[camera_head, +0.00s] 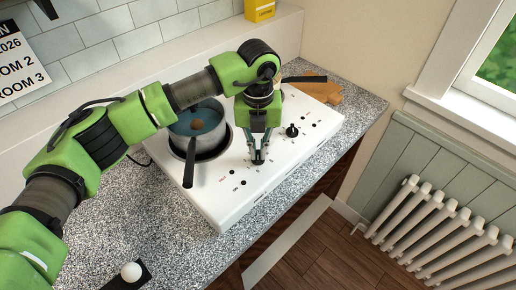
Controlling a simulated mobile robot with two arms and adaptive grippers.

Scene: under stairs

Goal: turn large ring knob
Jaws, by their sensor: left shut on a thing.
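A white two-burner hob (225,209) sits on the speckled counter. My left gripper (258,160) reaches down to the hob's control panel and is shut on a dark knob that its fingers mostly hide. I cannot tell which way that knob is turned. A second black knob (292,131) stands free on the panel to the right of the gripper. My right gripper is not in the view.
A pot (183,131) with blue-looking liquid stands on the left burner, its dark handle (189,165) pointing toward the front. A wooden board (322,90) lies behind the hob at the right. A white ball (131,271) rests on a black base at the counter's front left.

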